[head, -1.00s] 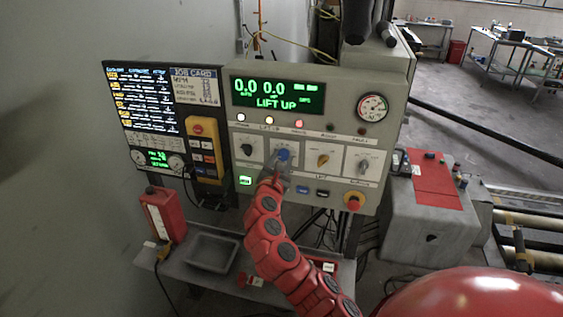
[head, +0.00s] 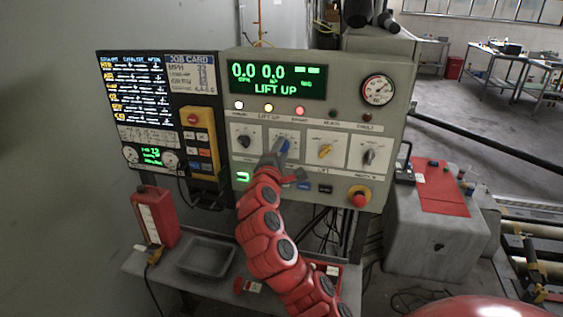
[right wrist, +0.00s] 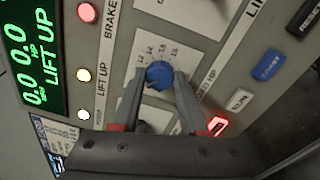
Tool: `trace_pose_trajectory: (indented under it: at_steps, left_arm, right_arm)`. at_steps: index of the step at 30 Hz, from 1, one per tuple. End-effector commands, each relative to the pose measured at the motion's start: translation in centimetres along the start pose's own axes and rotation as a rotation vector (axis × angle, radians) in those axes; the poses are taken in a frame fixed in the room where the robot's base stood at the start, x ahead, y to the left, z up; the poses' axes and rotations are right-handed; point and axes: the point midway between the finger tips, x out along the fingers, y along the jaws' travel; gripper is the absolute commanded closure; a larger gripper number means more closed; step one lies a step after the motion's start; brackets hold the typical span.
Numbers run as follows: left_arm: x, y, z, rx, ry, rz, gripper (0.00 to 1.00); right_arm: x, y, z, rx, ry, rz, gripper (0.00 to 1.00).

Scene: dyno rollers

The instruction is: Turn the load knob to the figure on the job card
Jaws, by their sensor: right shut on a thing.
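The blue knob (head: 283,146) sits on the front of the grey control panel, in the second dial from the left. My right gripper (right wrist: 160,80) is shut on the blue knob, with a finger on each side; in the head view its arm reaches up from below. In the right wrist view the knob (right wrist: 160,73) has scale figures around it, and its label is partly hidden but shows HP. The job card (head: 190,72) is on the board left of the panel; its figures are too small to read surely. The green display (head: 277,79) shows 0.0, 0.0 and LIFT UP. My left gripper is not in view.
A red stop button (head: 359,197) is at lower right. A yellow pendant (head: 198,130) hangs at left. A grey tray (head: 206,257) stands on the shelf below.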

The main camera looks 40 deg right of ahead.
Motion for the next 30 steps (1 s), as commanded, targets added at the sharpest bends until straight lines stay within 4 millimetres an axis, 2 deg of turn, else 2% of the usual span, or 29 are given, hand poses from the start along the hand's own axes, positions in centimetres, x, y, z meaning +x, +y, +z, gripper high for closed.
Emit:
trace_pose_trajectory:
  at_steps: [1, 18, 30]
  left_arm:
    - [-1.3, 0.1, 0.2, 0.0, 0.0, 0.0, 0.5]
    - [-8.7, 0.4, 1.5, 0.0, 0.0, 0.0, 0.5]
    - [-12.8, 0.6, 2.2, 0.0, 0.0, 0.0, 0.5]
  right_arm:
    - [0.0, -0.6, -0.1, 0.046, -0.002, 0.003, 1.0]
    - [-0.1, -0.7, -0.3, 0.588, -0.023, 0.009, 1.0]
    - [-0.1, -0.4, -0.4, 0.919, -0.035, 0.014, 1.0]
